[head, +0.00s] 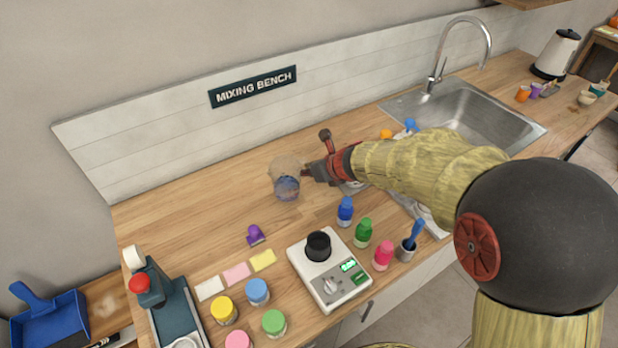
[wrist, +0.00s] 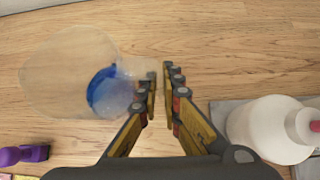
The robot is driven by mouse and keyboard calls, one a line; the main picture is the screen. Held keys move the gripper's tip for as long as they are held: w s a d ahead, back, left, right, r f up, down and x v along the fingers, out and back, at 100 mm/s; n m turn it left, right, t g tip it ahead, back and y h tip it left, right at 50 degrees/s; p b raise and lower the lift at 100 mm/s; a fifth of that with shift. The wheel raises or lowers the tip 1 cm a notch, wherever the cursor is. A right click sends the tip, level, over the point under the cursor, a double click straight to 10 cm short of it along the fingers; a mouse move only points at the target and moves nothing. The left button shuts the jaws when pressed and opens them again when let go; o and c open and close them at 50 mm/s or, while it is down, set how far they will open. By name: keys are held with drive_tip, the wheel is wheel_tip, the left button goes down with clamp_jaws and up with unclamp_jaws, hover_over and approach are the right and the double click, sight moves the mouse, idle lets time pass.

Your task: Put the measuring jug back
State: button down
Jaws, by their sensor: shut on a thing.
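The measuring jug (head: 286,184) is clear, with something blue low inside it. It is over the wooden bench, left of my gripper (head: 312,172). In the wrist view the jug (wrist: 60,75) is at the left, its blue part toward the fingers. My gripper (wrist: 159,88) is shut on the jug's narrow handle side. I cannot tell whether the jug's base touches the bench.
A purple object (head: 255,236) lies in front of the jug. A scale (head: 328,285) with a black cup stands nearer. Small bottles, including a blue one (head: 345,212), stand to the right. A white bottle (wrist: 268,128) is right of the fingers. Bare wood lies left of the jug.

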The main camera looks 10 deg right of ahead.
drive_tip(key=shift+f, duration=0.55)
drive_tip(key=shift+f+b, duration=0.2)
drive_tip(key=shift+b, duration=0.1)
drive_tip(key=c, duration=2)
unclamp_jaws()
drive_tip(key=shift+r, duration=0.1)
